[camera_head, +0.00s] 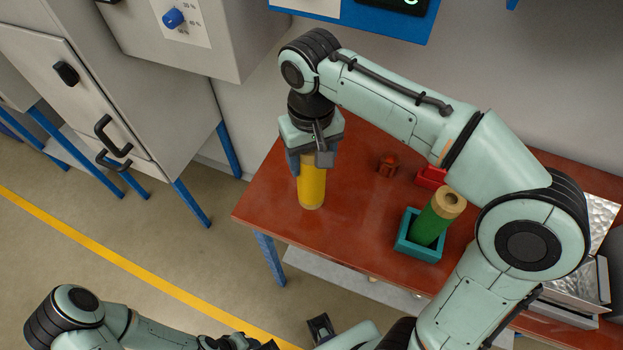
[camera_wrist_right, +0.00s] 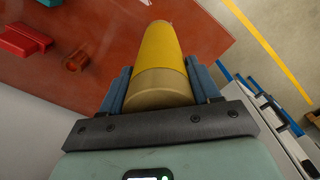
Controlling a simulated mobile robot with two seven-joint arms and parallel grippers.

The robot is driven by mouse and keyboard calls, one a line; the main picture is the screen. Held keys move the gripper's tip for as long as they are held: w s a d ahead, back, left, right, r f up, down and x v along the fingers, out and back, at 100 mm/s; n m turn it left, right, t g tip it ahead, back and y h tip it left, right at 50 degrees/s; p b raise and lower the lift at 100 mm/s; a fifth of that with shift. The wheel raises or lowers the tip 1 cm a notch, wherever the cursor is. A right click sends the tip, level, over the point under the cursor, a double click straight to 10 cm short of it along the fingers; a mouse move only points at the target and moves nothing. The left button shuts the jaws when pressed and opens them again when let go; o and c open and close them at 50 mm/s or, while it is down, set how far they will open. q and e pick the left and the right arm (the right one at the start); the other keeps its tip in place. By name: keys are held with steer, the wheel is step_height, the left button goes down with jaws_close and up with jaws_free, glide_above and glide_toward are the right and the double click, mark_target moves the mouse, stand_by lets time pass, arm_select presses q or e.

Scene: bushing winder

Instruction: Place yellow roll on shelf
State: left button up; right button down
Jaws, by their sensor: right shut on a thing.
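The yellow roll (camera_head: 312,185) is upright in my right gripper (camera_head: 312,157), which is shut on its upper end. In the right wrist view the roll (camera_wrist_right: 163,60) runs away between the two blue-grey fingers (camera_wrist_right: 160,90), with its tan end nearest the camera. Its lower end is over the red-brown table's left part; I cannot tell whether it touches the top. A pale lower shelf (camera_head: 325,272) shows under the table, with a few light items at its right. My left arm lies along the bottom edge; its gripper's fingers are not clear.
A green roll (camera_head: 432,222) leans in a teal bin (camera_head: 418,250) on the table (camera_head: 345,235). A red-brown knob-like piece (camera_head: 388,164) and a red bin (camera_head: 431,177) stand behind. Metal trays (camera_head: 580,275) are at the right. A grey cabinet (camera_head: 150,110) stands left.

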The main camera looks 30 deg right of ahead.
steer(key=shift+f+b, duration=0.5)
steer(key=shift+f, duration=2.6)
steer(key=shift+f, duration=0.15)
steer(key=shift+c, duration=1.2)
jaws_free()
